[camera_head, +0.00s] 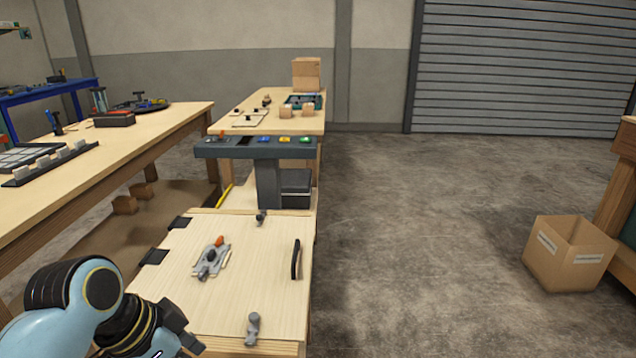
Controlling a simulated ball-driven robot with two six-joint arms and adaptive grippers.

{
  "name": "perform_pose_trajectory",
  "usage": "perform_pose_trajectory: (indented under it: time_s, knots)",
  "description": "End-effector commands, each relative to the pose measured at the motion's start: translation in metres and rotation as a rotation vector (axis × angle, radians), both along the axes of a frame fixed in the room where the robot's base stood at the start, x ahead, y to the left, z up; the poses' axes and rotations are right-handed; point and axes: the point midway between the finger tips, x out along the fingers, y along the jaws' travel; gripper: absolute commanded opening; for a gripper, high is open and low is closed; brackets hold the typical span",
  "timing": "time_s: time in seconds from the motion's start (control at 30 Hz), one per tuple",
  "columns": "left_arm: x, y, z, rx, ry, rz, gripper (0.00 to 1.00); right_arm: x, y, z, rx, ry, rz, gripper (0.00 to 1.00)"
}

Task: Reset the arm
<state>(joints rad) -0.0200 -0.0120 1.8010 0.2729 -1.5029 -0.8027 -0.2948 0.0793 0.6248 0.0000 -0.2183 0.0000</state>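My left arm (70,305), light blue with black joints, comes in at the lower left corner. Its dark gripper (178,328) is partly in view over the near left edge of the light wooden table (205,310). I cannot make out whether its fingers are apart, and I see nothing clearly held. My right arm and gripper are not in view. The dark grey console (230,148) stands beyond the panel on a grey post. It carries orange, blue, yellow and green parts along its top.
The near panel bears a metal clamp with an orange tip (212,258), a black handle (296,260) and a grey knob (253,328). A long workbench (60,200) stands left. A cardboard box (568,255) sits right. The middle floor is clear.

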Motion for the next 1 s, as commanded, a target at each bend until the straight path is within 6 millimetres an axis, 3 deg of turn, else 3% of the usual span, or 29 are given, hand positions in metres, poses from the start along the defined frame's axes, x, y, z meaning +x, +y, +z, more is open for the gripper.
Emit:
perform_pose_trajectory:
  time_s: [0.37, 0.47, 0.67, 0.77, 0.87, 1.0]
  knots:
    - [-0.042, 0.008, -0.06, 0.02, 0.119, 0.001, 0.44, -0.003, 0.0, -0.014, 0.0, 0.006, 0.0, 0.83]
    - [-0.058, 0.013, -0.085, 0.032, 0.163, 0.008, 0.44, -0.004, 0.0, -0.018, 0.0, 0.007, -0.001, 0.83]
    - [-0.101, 0.027, -0.156, 0.066, 0.264, 0.07, 0.44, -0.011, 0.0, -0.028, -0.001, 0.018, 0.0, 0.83]
    - [-0.134, 0.039, -0.203, 0.095, 0.321, 0.13, 0.44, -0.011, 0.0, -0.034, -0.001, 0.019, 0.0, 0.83]
    - [-0.184, 0.056, -0.262, 0.139, 0.381, 0.219, 0.44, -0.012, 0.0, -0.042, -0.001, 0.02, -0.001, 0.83]
    - [-0.27, 0.085, -0.337, 0.213, 0.437, 0.371, 0.44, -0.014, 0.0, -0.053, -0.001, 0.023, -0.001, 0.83]
